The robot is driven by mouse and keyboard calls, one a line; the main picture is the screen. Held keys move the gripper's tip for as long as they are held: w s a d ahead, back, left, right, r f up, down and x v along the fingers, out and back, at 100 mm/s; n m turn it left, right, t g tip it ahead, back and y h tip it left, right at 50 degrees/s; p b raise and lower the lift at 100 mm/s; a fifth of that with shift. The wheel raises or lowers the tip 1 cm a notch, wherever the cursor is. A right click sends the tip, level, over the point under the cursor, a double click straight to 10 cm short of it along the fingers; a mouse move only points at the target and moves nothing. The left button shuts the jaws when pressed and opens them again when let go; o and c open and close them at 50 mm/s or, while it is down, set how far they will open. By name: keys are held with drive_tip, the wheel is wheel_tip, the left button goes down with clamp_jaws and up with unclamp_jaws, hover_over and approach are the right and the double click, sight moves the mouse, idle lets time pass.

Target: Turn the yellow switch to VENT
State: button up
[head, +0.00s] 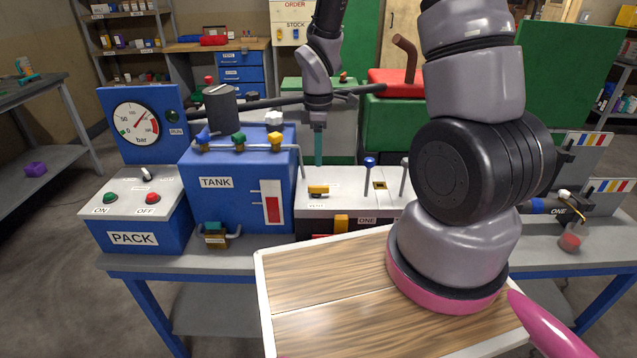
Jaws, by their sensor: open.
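A small yellow switch (318,190) sits on the pale top of a box (345,180), with a tiny label below it that I cannot read. Its exact turn is too small to tell. My gripper (318,163) hangs from above with teal fingers pointing down, just behind and above the switch. The fingers overlap from this angle and appear apart from the switch. Nothing shows between them.
A blue-knobbed lever (369,163) stands right of the switch. The blue TANK box (225,195) stands to the left, with blue, green and yellow valves on top. The PACK box (140,210) with gauge (136,124) is farther left. A wood-topped board (330,290) is in front.

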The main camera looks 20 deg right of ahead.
sight(318, 186)
wheel_tip(318, 186, down, 10)
drive_tip(key=shift+r, duration=0.15)
idle(0.3)
clamp_jaws()
